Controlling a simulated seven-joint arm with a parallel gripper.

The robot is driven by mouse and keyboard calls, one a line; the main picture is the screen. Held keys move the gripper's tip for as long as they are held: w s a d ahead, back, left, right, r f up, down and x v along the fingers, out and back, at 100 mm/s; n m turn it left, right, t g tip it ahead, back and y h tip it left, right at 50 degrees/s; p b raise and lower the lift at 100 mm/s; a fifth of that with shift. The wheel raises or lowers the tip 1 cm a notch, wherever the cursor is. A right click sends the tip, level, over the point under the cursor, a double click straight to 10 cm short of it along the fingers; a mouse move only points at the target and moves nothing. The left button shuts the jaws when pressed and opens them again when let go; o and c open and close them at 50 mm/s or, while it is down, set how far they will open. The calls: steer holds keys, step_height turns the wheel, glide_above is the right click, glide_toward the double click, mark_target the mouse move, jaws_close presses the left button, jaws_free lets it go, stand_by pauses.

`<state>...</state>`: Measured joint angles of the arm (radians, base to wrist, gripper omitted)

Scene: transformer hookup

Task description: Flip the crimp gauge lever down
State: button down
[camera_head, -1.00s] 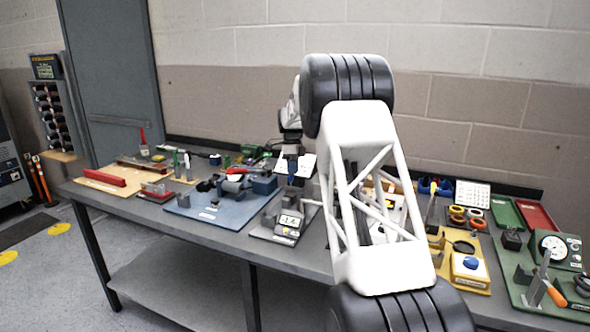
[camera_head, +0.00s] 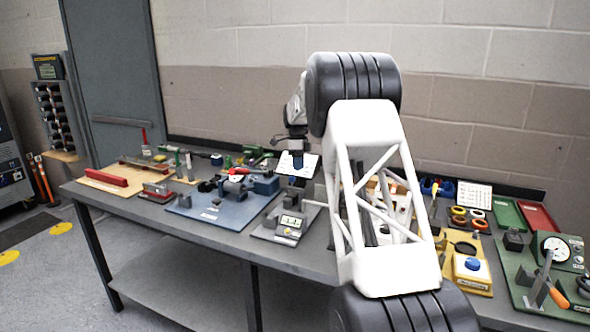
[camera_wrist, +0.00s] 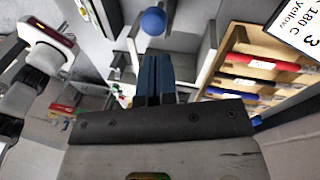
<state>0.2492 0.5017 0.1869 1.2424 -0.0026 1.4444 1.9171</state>
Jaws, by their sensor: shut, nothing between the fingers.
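A small grey fixture with a pale digital display (camera_head: 290,222) stands on a grey plate (camera_head: 266,235) at the front middle of the bench; I take it for the crimp gauge. In the wrist view a round blue knob (camera_wrist: 153,21) shows just beyond my fingertips, apart from them; I cannot tell for certain whether it is the lever's end. My gripper (camera_wrist: 153,62) has blue fingers that are shut and empty. In the head view my gripper (camera_head: 297,163) hangs above and behind the grey plate. The lever's shaft and angle are not clear.
A blue board with grey parts (camera_head: 212,207) lies to the left. A white card with print (camera_wrist: 300,32) and a wooden rack with coloured strips (camera_wrist: 262,65) are close on the right in the wrist view. A yellow fixture (camera_head: 470,270) and a green gauge board (camera_head: 520,287) lie right.

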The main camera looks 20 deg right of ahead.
steer(key=v, duration=1.1)
steer(key=shift+s+r, duration=0.1)
steer(key=shift+r, duration=0.05)
steer(key=s+a+r+n+t, duration=0.15)
steer(key=s+a+n, duration=0.3)
steer(key=s, duration=0.55)
steer(key=s+a+r+n, duration=0.35)
steer(key=s+a, duration=0.25)
steer(key=s, duration=0.5)
steer(key=s+a+r+n+t, duration=0.15)
steer(key=s+a+n, duration=0.35)
steer(key=s, duration=0.5)
steer(key=s+a+f+n, duration=0.3)
steer(key=s+f+n, duration=0.1)
steer(key=s, duration=0.8)
steer(key=s+a+f+n+t, duration=0.1)
steer(key=s+f, duration=0.4)
steer(key=s, duration=0.7)
steer(key=s+a+f+n+t, duration=0.1)
steer(key=s+a+f+n, duration=0.3)
steer(key=s, duration=0.8)
steer(key=f+n, duration=0.1)
steer(key=n, duration=0.1)
steer(key=shift+a+n+h, duration=0.3)
steer(key=shift+a, duration=0.1)
